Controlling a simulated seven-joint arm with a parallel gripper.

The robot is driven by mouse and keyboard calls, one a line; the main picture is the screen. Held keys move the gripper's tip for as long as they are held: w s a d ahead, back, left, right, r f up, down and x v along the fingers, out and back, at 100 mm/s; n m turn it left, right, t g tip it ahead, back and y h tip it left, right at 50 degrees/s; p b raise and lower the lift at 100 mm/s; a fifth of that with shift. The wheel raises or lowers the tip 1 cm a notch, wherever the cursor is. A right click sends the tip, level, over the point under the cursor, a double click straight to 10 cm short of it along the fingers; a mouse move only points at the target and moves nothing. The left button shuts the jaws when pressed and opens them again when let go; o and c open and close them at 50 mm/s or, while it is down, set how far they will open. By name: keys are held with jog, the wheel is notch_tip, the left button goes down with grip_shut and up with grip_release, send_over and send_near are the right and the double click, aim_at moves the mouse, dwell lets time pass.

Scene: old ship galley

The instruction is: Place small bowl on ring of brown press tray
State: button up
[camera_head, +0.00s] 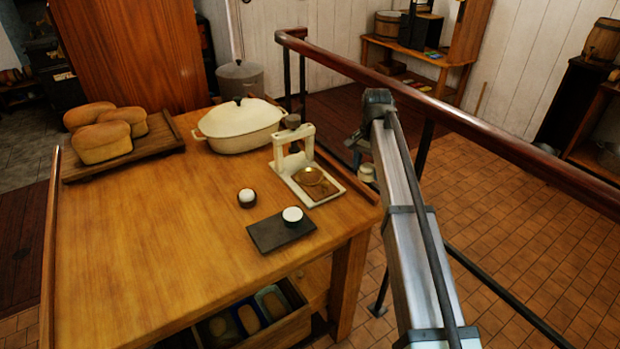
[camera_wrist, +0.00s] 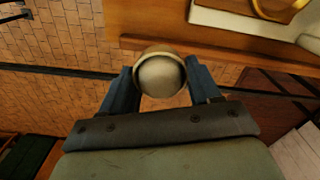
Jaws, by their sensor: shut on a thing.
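My gripper (camera_wrist: 160,82) is shut on a small round bowl (camera_wrist: 160,75), with a blue finger on each side of it. In the head view the bowl (camera_head: 367,173) hangs below the wrist, just beyond the table's right edge. The press (camera_head: 283,150) stands on the table to its left, with an upright white frame and a white base. A brown tray (camera_head: 318,189) with a gold ring (camera_head: 310,176) lies on that base. The ring also shows in the wrist view (camera_wrist: 262,10), cut off at the top right.
A cream lidded pot (camera_head: 240,125) is behind the press, and loaves on a board (camera_head: 160,138) lie left. A railing (camera_head: 400,92) runs behind my arm. The table's left front is clear.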

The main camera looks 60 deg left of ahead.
notch_tip(320, 180, up, 6)
jog(key=f+n, duration=0.1)
send_over(310, 177)
notch_tip(310, 177, down, 9)
jog(key=shift+s+f, duration=0.1)
jog(key=shift+f, duration=0.05)
jog(key=shift+f, duration=0.15)
jog(key=o, duration=1.1)
notch_tip(310, 177, up, 12)
jog(key=shift+r, duration=0.15)
